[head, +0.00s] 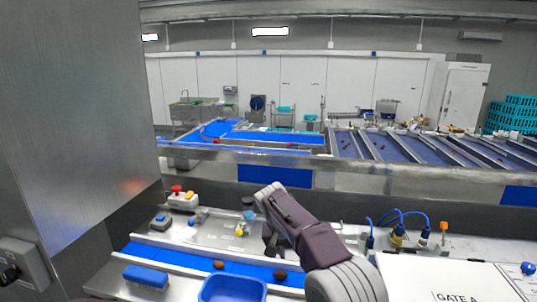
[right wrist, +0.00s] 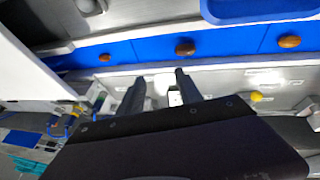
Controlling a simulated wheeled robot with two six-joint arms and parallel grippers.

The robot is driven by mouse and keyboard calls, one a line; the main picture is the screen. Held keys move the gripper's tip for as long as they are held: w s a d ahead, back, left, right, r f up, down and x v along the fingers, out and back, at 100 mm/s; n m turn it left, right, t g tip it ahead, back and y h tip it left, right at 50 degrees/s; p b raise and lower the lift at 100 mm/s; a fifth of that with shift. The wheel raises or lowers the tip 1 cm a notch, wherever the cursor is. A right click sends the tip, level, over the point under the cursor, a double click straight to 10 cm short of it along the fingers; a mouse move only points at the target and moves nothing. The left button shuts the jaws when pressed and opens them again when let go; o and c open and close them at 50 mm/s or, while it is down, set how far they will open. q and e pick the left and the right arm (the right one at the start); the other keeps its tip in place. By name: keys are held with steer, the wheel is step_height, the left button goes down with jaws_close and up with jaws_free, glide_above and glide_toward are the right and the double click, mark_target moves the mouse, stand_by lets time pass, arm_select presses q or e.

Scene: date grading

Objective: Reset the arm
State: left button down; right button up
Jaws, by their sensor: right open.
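My right arm reaches in from the lower right in the head view, and its gripper (head: 271,243) hangs over the bench just behind the blue belt (head: 178,258). In the right wrist view the two fingers of the right gripper (right wrist: 158,88) stand apart with nothing between them. Brown dates lie on the belt: one date (head: 280,274) near the gripper and another date (head: 219,264) to its left. The wrist view shows several dates, one of them in the middle (right wrist: 185,48). My left gripper is not in view.
A blue tray (head: 232,290) stands at the front edge of the belt, with a blue brush-like block (head: 146,276) to its left. A red-button box (head: 183,199) stands at the back left. A white box marked GATE A (head: 455,280) fills the right. A steel panel (head: 75,110) blocks the left.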

steer(key=s+d+f, duration=0.3)
steer(key=s, duration=0.2)
steer(key=s+d+f+n+y, duration=0.1)
steer(key=s+d+f, duration=0.2)
steer(key=s+d, duration=0.1)
steer(key=s+d+f+g+y, duration=0.1)
steer(key=s+d+f, duration=0.2)
steer(key=s, duration=0.4)
steer(key=shift+d+n, duration=0.4)
steer(key=shift+d, duration=0.1)
steer(key=s+d+f, duration=0.2)
steer(key=s+f, duration=0.1)
steer(key=s, duration=0.6)
arm_select(q)
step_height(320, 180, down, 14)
steer(key=b, duration=1.4)
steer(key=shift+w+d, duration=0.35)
arm_select(e)
step_height(320, 180, down, 15)
steer(key=s+a+g+y, duration=0.1)
steer(key=s, duration=0.1)
steer(key=shift+s+f+g, duration=0.2)
steer(key=shift+s+g, duration=0.1)
steer(key=shift+s, duration=0.05)
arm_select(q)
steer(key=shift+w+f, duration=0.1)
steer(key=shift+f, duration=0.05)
